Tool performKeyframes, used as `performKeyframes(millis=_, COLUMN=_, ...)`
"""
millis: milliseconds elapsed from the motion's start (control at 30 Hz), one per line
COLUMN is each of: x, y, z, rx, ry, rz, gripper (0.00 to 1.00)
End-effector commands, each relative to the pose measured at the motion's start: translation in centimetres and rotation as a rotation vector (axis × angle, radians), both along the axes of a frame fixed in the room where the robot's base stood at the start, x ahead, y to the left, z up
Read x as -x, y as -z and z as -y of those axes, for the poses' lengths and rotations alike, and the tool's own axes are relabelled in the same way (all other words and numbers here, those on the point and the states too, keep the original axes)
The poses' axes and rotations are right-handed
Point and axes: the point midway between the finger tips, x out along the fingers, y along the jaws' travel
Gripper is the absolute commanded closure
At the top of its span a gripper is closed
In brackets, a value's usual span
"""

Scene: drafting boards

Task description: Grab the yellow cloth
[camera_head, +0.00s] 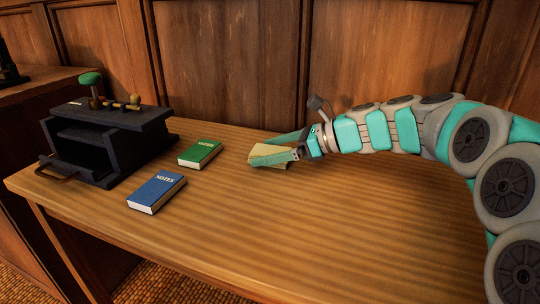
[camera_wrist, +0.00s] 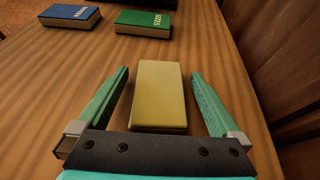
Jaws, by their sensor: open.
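The yellow cloth (camera_wrist: 159,92) is a flat, thick rectangular block shape lying on the wooden table. In the wrist view it lies between the two teal fingers of my gripper (camera_wrist: 160,85), with a gap visible on each side. My gripper is open. In the head view my gripper (camera_head: 274,146) reaches in from the right, low over the table, and the cloth (camera_head: 267,158) shows between the fingers, partly hidden by the nearer one.
A green notebook (camera_head: 200,153) and a blue notebook (camera_head: 157,193) lie left of the cloth. A dark box-like stand (camera_head: 105,145) with an open front stands at the table's left end. A wood-panelled wall (camera_head: 230,70) runs behind. The table's front middle (camera_head: 290,225) is clear.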

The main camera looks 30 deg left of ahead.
Motion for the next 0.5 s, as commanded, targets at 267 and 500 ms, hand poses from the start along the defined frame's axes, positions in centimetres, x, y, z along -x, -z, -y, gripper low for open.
performKeyframes(millis=267, x=-0.03, y=0.00, z=0.05, rx=0.000, ry=0.000, rz=-0.001, gripper=0.21)
performKeyframes(millis=500, x=-0.03, y=0.02, z=0.06, rx=0.000, ry=0.000, rz=-0.001, gripper=0.48)
